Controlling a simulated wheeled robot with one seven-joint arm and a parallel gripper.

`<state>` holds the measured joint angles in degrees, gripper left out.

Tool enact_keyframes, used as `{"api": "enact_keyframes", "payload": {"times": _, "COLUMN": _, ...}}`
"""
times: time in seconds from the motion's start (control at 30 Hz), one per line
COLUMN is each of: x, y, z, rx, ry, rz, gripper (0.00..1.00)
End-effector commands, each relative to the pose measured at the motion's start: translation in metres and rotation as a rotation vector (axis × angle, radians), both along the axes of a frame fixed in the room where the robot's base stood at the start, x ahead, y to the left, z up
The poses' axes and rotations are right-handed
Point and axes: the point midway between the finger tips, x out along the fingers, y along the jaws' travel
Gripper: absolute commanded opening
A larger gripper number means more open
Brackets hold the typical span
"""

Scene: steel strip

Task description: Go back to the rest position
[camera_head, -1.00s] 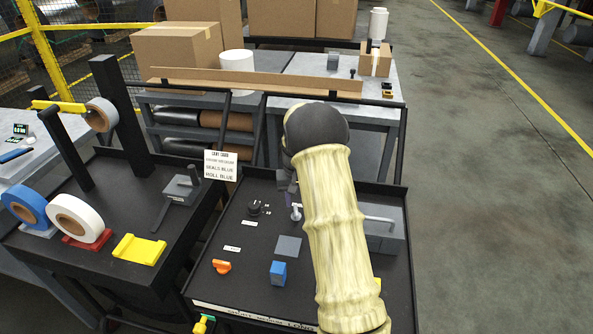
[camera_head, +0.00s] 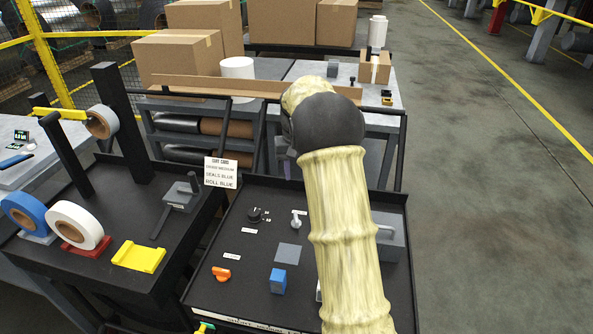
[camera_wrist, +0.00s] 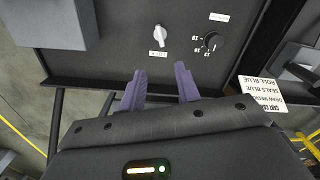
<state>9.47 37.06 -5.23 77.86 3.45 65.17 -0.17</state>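My gripper (camera_wrist: 160,90) shows in the wrist view with its two purple fingers apart and nothing between them. It is over the far edge of the black panel tray (camera_wrist: 105,72), near a white lever switch (camera_wrist: 160,37) and a black dial (camera_wrist: 211,41). In the head view my arm rises over the right part of the tray, and its dark elbow hides my gripper. The lever switch (camera_head: 296,219) and the dial (camera_head: 254,215) are in plain view there, left of my arm.
On the tray are a blue block (camera_head: 278,281), an orange knob (camera_head: 221,273) and a grey box (camera_head: 391,238). A left cart holds tape rolls (camera_head: 75,225) and a yellow holder (camera_head: 138,256). Cardboard boxes (camera_head: 178,60) stand behind. The floor at right (camera_head: 480,200) is clear.

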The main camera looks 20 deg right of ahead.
Motion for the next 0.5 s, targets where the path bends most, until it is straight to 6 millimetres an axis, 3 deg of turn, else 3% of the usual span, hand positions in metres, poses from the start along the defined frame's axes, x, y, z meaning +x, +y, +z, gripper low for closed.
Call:
{"api": "enact_keyframes", "payload": {"times": 0.33, "x": -0.002, "y": 0.002, "z": 0.001, "rx": 0.000, "ry": -0.002, "rz": 0.003, "gripper": 0.33}}
{"api": "enact_keyframes", "payload": {"times": 0.5, "x": -0.020, "y": 0.017, "z": 0.011, "rx": -0.002, "ry": -0.022, "rz": 0.023, "gripper": 0.33}}
